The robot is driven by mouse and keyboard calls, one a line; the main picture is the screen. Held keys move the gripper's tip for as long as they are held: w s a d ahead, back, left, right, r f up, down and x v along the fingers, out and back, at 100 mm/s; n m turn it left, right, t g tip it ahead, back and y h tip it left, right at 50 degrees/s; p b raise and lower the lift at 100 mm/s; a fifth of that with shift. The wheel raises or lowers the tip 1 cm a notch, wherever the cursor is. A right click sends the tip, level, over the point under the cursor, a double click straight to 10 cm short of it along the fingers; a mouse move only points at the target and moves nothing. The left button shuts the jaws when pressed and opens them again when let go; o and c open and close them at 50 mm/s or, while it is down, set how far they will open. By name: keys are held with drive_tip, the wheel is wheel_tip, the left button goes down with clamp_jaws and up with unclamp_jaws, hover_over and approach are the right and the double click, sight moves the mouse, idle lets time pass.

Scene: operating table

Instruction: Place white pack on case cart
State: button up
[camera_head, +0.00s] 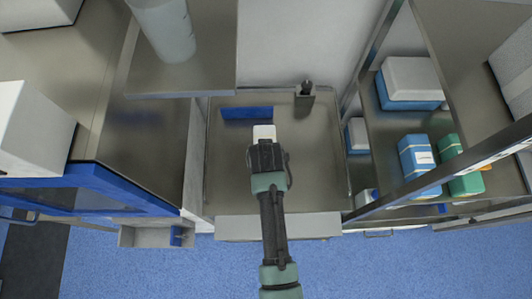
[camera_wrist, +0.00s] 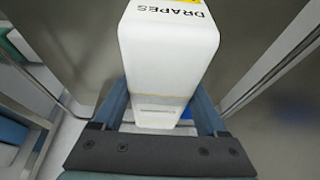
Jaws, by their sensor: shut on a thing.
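My gripper (camera_head: 266,143) is shut on a white pack (camera_head: 264,131), above the steel surface in the middle of the head view. In the wrist view the white pack (camera_wrist: 168,50) fills the space between the two fingers of my gripper (camera_wrist: 163,105). Its upper face reads "DRAPES" and has a bit of yellow at the edge. The steel surface (camera_head: 315,180), with raised edges, looks like the cart's top, though I cannot tell for sure. Whether the pack touches it is unclear.
A blue flat item (camera_head: 247,113) and a small dark device (camera_head: 305,90) are at the back of the steel surface. Shelves at the right hold a blue box (camera_head: 419,165), a green box (camera_head: 460,165) and a white-and-blue bin (camera_head: 411,82). A blue-edged steel cabinet (camera_head: 140,135) stands left.

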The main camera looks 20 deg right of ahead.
drive_tip(key=shift+w+f, duration=0.1)
drive_tip(key=shift+f, duration=2.35)
drive_tip(key=shift+f, duration=0.15)
drive_tip(key=o, duration=1.6)
drive_tip(key=shift+c, duration=0.2)
drive_tip(key=shift+r, duration=0.25)
drive_tip(key=v, duration=1.2)
drive_tip(key=shift+f, duration=0.1)
